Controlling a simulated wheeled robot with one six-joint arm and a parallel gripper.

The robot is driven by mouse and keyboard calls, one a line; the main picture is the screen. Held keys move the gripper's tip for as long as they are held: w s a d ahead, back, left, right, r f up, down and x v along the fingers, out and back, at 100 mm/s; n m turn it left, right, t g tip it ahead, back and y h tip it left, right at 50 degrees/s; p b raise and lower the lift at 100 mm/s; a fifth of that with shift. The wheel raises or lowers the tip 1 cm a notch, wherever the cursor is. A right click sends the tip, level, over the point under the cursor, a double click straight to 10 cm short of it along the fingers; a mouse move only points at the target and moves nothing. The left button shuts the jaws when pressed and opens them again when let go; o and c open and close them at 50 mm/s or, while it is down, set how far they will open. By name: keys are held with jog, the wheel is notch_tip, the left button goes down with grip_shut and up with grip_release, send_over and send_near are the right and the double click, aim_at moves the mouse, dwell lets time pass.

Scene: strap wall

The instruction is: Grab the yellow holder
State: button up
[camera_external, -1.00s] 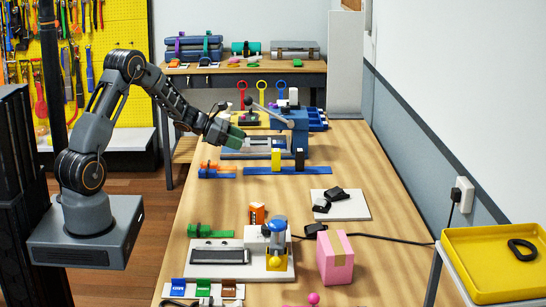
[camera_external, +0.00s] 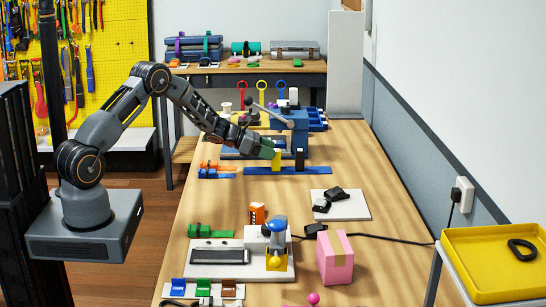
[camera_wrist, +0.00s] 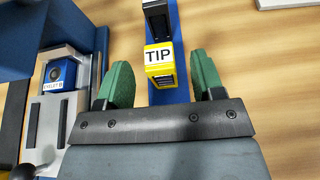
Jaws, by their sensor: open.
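The yellow holder (camera_external: 277,160) stands upright on a blue strip (camera_external: 255,171) on the wooden table. In the wrist view the yellow holder (camera_wrist: 158,62) bears a white label reading "TIP" and lies between and just beyond the fingertips. My gripper (camera_external: 272,149) has green fingers, just left of and slightly above the holder. In the wrist view my gripper (camera_wrist: 163,75) is open and empty, with one finger on each side of the holder's line. A black holder (camera_external: 299,160) stands on the same strip to the right; it shows behind the yellow one in the wrist view (camera_wrist: 157,18).
A blue press-like machine (camera_external: 297,125) stands behind the strip; its label block (camera_wrist: 62,72) is left in the wrist view. An orange clamp (camera_external: 217,167) lies left of the strip. A white board with black parts (camera_external: 340,207) is in front. Bare table lies right.

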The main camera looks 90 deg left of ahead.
jog(key=shift+x, duration=1.45)
jog(key=shift+c, duration=0.4)
jog(key=c, duration=0.9)
jog(key=shift+c, duration=0.4)
jog(key=shift+r, duration=0.1)
